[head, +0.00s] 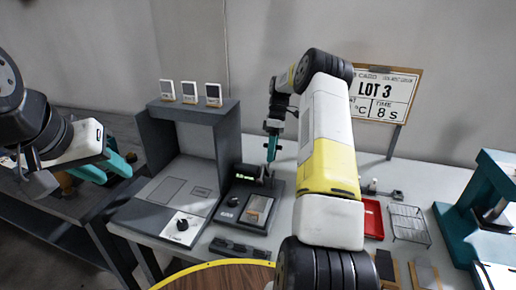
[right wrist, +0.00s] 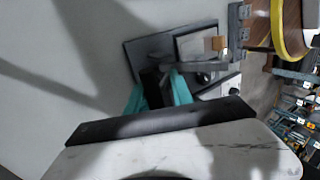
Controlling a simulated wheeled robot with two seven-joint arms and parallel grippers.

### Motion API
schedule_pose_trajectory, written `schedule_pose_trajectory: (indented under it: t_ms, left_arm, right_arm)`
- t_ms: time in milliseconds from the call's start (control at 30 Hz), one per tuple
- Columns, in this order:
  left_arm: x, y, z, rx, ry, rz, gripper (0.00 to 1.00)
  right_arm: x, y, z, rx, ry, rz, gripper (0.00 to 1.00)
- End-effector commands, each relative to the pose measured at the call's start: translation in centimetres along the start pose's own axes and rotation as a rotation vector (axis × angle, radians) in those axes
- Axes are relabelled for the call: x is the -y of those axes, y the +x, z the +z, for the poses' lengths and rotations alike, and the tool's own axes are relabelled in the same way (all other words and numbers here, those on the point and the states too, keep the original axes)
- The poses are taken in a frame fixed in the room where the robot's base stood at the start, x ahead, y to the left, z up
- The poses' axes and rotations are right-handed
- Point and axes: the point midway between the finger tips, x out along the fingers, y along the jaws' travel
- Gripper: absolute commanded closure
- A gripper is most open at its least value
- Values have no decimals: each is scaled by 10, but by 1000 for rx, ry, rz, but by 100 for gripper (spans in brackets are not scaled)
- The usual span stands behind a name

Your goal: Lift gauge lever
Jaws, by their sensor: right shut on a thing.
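The gauge (head: 244,205) is a dark box with a lit green display and a pale plate on its front, standing on the white table. My right gripper (head: 270,160) points down at the back of the gauge. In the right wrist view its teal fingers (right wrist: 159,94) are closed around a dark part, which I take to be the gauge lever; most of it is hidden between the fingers. The gauge base (right wrist: 135,55) lies just beyond them. My left gripper (head: 108,165) is at the far left, empty, its teal fingers apart, away from the gauge.
A grey open booth (head: 185,150) with several white timers on top stands left of the gauge. To the right are a red tray (head: 373,219), a wire rack (head: 409,224) and a teal press (head: 480,200). A LOT 3 sign (head: 384,95) stands behind. A round wooden top (head: 225,278) is in front.

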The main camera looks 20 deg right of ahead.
Motion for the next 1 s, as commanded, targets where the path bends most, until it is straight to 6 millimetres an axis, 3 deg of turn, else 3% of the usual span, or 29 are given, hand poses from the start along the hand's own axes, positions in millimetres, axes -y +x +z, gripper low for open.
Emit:
schedule_pose_trajectory:
  t_ms: [33, 300, 1000]
  left_arm:
    - [0, 0, 0, 0, 0, 0, 64]
    - [0, 0, 0, 0, 0, 0, 64]
    - [0, 0, 0, 0, 0, 0, 64]
  right_arm:
    - [-9, 4, 1, 0, 5, 14, 100]
    - [-20, 10, 3, 4, 7, 10, 100]
    - [-26, 16, 6, 9, 9, 4, 100]
